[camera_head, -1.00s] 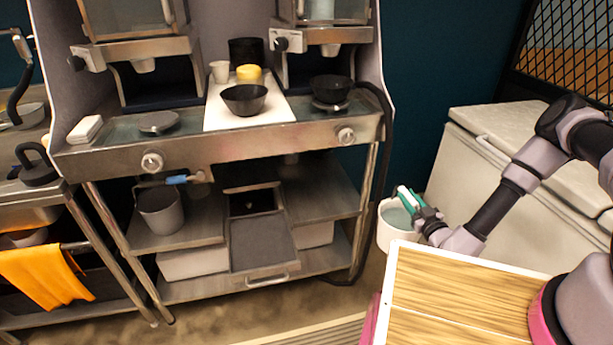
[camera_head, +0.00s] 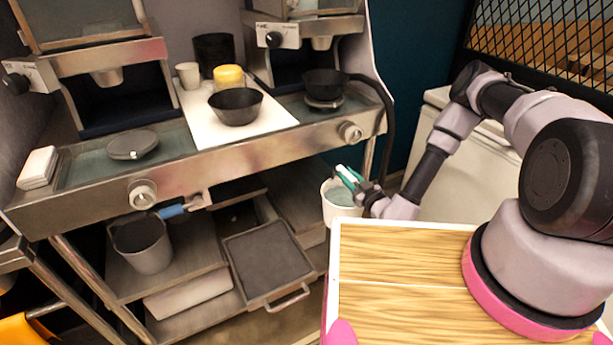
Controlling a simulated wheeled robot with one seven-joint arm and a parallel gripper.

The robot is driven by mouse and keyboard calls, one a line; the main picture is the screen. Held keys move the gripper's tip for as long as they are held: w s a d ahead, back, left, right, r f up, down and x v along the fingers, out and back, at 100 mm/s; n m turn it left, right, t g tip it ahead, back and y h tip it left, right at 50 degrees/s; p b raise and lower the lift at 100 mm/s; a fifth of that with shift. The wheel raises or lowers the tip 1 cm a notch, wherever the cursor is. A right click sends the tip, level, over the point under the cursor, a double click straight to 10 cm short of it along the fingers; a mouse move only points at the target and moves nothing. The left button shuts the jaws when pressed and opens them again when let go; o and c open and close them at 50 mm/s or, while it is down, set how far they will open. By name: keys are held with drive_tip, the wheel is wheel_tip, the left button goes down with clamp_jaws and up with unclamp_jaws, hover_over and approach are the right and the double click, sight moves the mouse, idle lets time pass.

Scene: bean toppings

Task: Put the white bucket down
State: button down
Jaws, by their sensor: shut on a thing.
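The white bucket (camera_head: 338,206) hangs from my gripper (camera_head: 350,180), right of the steel workbench (camera_head: 150,190) and just beyond the wooden top of my base. My gripper is shut on the bucket, with its green-tipped fingers at the bucket's upper edge. The bucket looks upright and is held below the level of the bench top. Its lower part is hidden behind the wooden top.
On the bench are a white board (camera_head: 196,120), a black bowl (camera_head: 235,106), a yellow container (camera_head: 228,75) and a dark pan (camera_head: 323,84). A grey pot (camera_head: 146,247) and a tray (camera_head: 268,262) are on the lower shelf. A white chest (camera_head: 468,178) stands at right.

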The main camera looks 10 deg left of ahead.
drive_tip(key=f+x, duration=0.3)
drive_tip(key=x, duration=1.5)
drive_tip(key=c, duration=0.7)
unclamp_jaws()
drive_tip(key=shift+s+f, duration=0.2)
drive_tip(key=shift+o, duration=0.2)
drive_tip(key=v, duration=1.2)
